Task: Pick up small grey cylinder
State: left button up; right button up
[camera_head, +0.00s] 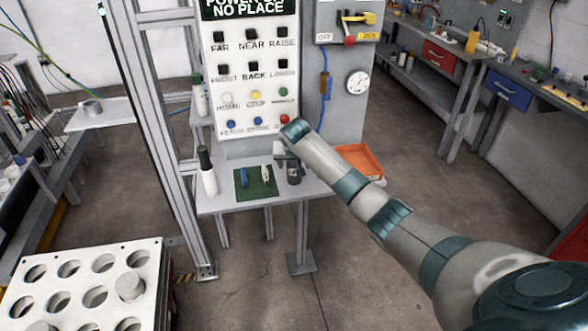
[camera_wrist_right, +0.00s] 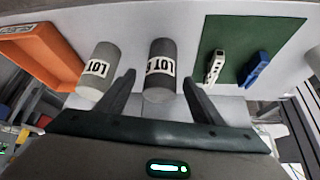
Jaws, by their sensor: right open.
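Two grey cylinders with white "LOT" labels stand on the small table in the right wrist view: a dark grey one (camera_wrist_right: 161,55) and a lighter grey one (camera_wrist_right: 104,54) left of it. My right gripper (camera_wrist_right: 158,80) is open, with its fingers spread either side of the dark grey cylinder in the picture. Whether they touch it cannot be told. In the head view, my right gripper (camera_head: 286,158) is over the table beside a grey cylinder (camera_head: 294,176), partly hidden by the arm. My left gripper is not in view.
An orange tray (camera_wrist_right: 38,50) lies left of the cylinders in the wrist view. A green mat (camera_wrist_right: 242,38) holds a white clip (camera_wrist_right: 216,65) and a blue clip (camera_wrist_right: 255,68). A white bottle (camera_head: 208,175) stands near the button panel (camera_head: 250,75). A holed rack (camera_head: 85,283) is at lower left.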

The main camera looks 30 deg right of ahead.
aim_at(294, 168)
jog(key=shift+w+f, duration=0.1)
jog(key=shift+f, duration=0.1)
dwell(0.3)
jog(key=shift+p+x, duration=0.75)
jog(key=shift+x, duration=1.8)
jog(key=c, duration=1.5)
jog(key=shift+r, duration=0.15)
jog(key=shift+r+b, duration=1.25)
jog(key=shift+r, duration=3.7)
